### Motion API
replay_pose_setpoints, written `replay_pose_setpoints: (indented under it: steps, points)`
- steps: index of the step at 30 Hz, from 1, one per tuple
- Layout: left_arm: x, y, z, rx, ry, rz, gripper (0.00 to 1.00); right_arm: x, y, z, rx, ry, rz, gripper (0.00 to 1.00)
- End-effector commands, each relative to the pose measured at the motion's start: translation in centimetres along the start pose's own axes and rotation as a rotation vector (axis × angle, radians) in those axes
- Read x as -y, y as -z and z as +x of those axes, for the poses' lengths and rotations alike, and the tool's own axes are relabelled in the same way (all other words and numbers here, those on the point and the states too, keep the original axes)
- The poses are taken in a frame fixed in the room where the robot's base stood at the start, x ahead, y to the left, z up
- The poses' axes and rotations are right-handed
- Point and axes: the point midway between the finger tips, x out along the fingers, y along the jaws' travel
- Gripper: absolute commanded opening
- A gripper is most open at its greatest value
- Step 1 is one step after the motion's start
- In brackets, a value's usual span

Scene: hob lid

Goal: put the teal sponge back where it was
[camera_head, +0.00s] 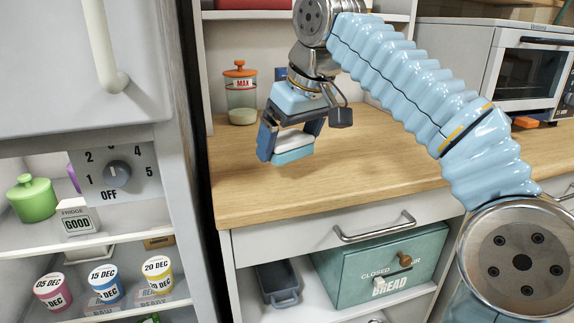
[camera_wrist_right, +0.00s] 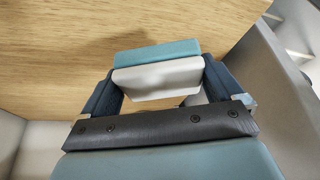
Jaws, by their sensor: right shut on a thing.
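The teal sponge (camera_head: 293,156) has a teal layer and a white layer. My right gripper (camera_head: 291,142) points down and is shut on it, with a dark finger at each end. In the head view the sponge is over the left part of the wooden worktop (camera_head: 350,190). In the right wrist view the sponge (camera_wrist_right: 160,53) sits between the fingers with worktop around it; a gap below it cannot be judged exactly. My left gripper is not in view.
A jar with an orange lid (camera_head: 240,93) stands at the worktop's back left. A toaster oven (camera_head: 520,65) stands at the back right. The open fridge (camera_head: 100,220) is at the left. A teal bread box (camera_head: 375,270) and a grey tray (camera_head: 279,284) sit under the drawer. The worktop's front is clear.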

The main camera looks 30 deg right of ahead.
Motion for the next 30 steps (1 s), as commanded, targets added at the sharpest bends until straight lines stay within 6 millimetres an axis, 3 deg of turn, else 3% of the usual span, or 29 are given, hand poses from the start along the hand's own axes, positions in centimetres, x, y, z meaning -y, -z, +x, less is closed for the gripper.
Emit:
replay_pose_setpoints:
  steps: [6, 10, 23, 24, 30]
  points:
    - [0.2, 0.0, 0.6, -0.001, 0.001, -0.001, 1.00, -0.9, 0.5, 2.9, 0.002, 0.000, 0.001, 0.66]
    - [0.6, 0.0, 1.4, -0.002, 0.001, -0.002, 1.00, -0.9, -0.4, 4.9, 0.002, 0.000, 0.000, 0.66]
    - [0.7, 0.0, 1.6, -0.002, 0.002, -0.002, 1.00, -0.9, -0.7, 5.7, 0.000, 0.000, 0.000, 0.66]
    - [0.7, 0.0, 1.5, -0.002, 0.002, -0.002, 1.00, -0.9, -0.7, 5.6, 0.000, 0.000, 0.000, 0.97]
    - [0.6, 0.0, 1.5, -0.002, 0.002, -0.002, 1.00, -0.9, -0.7, 5.6, 0.000, 0.000, 0.000, 1.00]
